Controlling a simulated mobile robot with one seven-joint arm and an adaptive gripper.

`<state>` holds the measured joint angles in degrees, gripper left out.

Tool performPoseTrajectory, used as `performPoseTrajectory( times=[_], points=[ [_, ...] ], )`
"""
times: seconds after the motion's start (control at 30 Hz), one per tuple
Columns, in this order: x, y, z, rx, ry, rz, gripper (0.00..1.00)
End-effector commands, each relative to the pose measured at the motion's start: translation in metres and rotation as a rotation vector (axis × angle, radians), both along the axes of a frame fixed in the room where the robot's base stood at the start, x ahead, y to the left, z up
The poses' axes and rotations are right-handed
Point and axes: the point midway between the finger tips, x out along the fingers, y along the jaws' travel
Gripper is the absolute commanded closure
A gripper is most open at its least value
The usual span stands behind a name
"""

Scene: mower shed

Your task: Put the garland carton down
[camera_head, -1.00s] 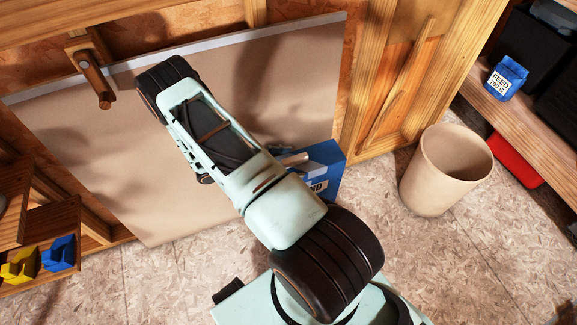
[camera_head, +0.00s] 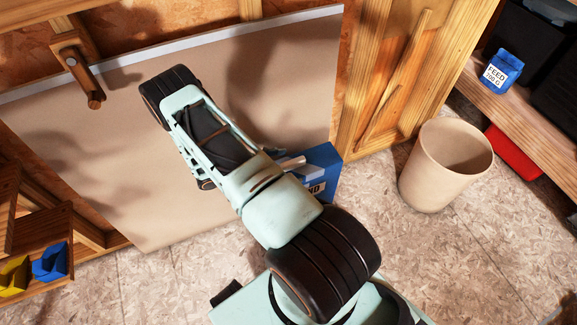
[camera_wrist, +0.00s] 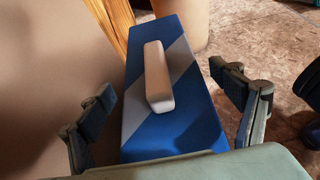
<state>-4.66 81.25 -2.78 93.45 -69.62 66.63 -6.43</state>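The garland carton is a blue box (camera_head: 325,165) with a partly hidden label ending in "ND". In the head view it stands behind my arm, low by the beige panel, and most of it is covered. In the wrist view the carton (camera_wrist: 180,130) shows its blue top with a grey diagonal band and a pale raised handle (camera_wrist: 157,72). My gripper (camera_wrist: 162,82) is open, with one finger on each side of the handle and clear of it. The fingers look apart from the carton's sides. The carton's underside is hidden.
A beige bin (camera_head: 445,165) stands on the floor to the right. A shelf (camera_head: 520,130) holds a blue feed pack (camera_head: 500,70); a red item (camera_head: 515,155) lies below. The large beige panel (camera_head: 110,160) is behind my arm. Yellow (camera_head: 14,275) and blue (camera_head: 50,262) bins sit lower left. Open floor lies lower right.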

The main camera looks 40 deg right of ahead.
Motion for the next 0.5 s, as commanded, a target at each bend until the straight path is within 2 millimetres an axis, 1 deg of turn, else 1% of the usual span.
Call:
performPoseTrajectory(
  times=[0.27,0.37,0.4,0.5],
  points=[
    [0.000,0.000,0.000,0.000,0.000,0.000,0.11],
    [0.000,0.000,0.004,0.000,0.000,0.000,0.11],
    [0.001,0.002,0.006,0.001,-0.001,0.001,0.11],
    [0.005,0.017,0.012,0.001,-0.002,0.005,0.11]
  ],
)
